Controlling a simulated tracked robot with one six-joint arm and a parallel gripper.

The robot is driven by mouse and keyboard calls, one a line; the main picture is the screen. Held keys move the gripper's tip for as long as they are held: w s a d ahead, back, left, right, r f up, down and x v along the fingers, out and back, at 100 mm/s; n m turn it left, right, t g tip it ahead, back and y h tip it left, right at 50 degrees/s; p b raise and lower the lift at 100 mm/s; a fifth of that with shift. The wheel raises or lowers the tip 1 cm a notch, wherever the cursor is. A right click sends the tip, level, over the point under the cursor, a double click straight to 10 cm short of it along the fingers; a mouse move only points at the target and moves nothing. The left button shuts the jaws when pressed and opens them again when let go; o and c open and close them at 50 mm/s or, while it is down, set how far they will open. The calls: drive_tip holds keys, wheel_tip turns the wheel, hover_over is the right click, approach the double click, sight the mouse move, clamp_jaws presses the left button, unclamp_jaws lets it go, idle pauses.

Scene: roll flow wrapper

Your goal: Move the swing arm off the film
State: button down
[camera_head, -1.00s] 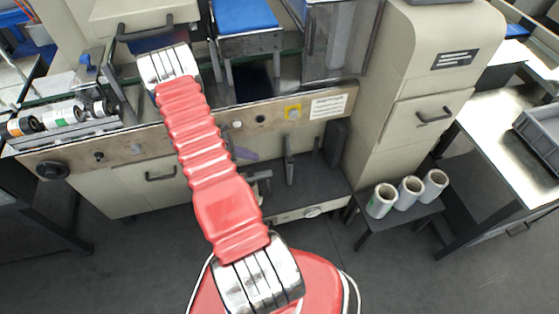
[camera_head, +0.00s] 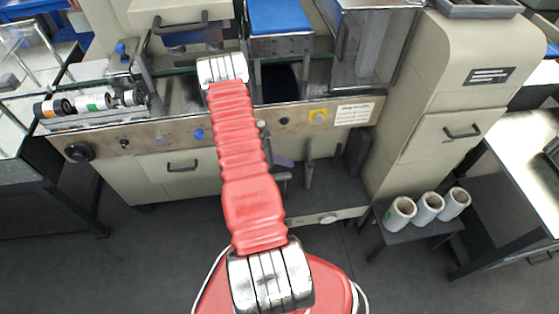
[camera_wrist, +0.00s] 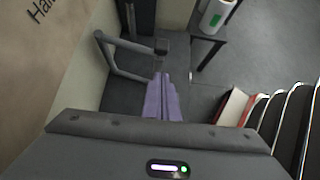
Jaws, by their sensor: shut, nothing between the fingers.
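A grey bar frame (camera_wrist: 124,42) shows in the wrist view beside the beige machine wall, with a dark block at its right end. It may be the swing arm, but I cannot tell for certain. My gripper (camera_wrist: 163,78) has lilac fingers, shut and empty, pointing towards the floor side just below and right of that block. I cannot tell if they touch it. In the head view my gripper (camera_head: 283,161) is small and partly hidden behind my red arm, below the front panel. Dark upright bars (camera_head: 308,158) stand to its right. I cannot make out the film.
The wrapper's front panel (camera_head: 350,112) carries knobs and a label. White rolls (camera_head: 429,207) stand on a low dark stand (camera_head: 412,232) at the right, with a pale-topped bench (camera_head: 522,165) beyond. Dark floor is open in front of the machine at left.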

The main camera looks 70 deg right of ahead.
sight(308, 164)
drive_tip(key=shift+s+d+f, duration=0.25)
drive_tip(key=shift+s+d, duration=0.25)
drive_tip(key=shift+s, duration=0.3)
drive_tip(key=shift+s+d+f, duration=0.3)
drive_tip(key=shift+s+d, duration=0.15)
drive_tip(key=shift+s, duration=0.4)
drive_tip(key=shift+s+d+f, duration=0.25)
drive_tip(key=shift+s+d, duration=0.25)
drive_tip(key=shift+s, duration=0.3)
